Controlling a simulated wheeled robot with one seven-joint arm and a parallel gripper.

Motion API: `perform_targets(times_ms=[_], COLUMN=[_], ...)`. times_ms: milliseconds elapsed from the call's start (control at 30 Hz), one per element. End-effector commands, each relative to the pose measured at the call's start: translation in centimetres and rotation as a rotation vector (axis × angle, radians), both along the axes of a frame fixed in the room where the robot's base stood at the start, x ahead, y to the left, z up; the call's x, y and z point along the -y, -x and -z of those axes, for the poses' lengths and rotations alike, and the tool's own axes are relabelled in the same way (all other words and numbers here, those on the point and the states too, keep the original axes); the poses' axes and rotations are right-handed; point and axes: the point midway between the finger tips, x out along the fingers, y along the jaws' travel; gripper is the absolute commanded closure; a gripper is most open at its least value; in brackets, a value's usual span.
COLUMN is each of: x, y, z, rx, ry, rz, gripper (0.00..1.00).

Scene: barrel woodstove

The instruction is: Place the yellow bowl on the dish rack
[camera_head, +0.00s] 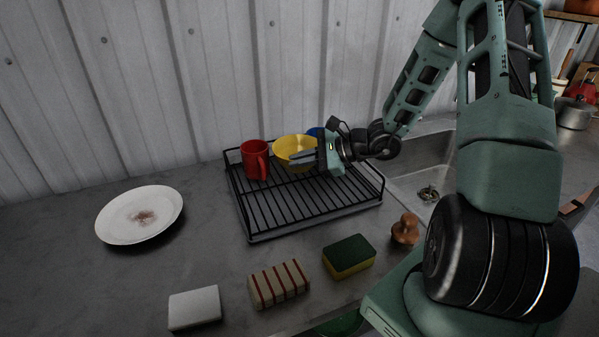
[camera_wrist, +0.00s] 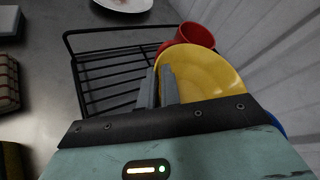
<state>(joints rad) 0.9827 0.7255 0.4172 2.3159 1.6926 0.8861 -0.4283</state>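The yellow bowl (camera_head: 290,144) is at the back of the black dish rack (camera_head: 262,217), between a red mug and a blue item. In the wrist view the bowl (camera_wrist: 210,72) lies over the right part of the rack (camera_wrist: 95,62), slightly tilted. My gripper (camera_head: 296,158) reaches in from the right at the bowl's near rim. In the wrist view its two fingers (camera_wrist: 160,82) are close together, one on each side of the rim, and appear shut on it. The bowl's underside is hidden, so I cannot tell whether it touches the rack.
The red mug (camera_head: 255,160) stands left of the bowl in the rack. The blue item (camera_head: 316,133) is mostly hidden behind it. A white plate (camera_head: 140,214) lies on the counter. Sponges (camera_head: 349,257) and a brown-handled brush (camera_head: 406,229) lie in front. The sink (camera_head: 408,180) is at right.

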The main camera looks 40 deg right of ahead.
Motion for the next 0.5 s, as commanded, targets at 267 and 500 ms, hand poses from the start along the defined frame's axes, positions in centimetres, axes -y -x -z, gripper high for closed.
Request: perform_targets(times_ms=[267,500], x=[-0.1,0.0], y=[0.0,0.0], z=[3.4,4.0], rx=[-0.002,0.001], ry=[-0.003,0.001], rz=[0.000,0.000], gripper=[1.00,1.00])
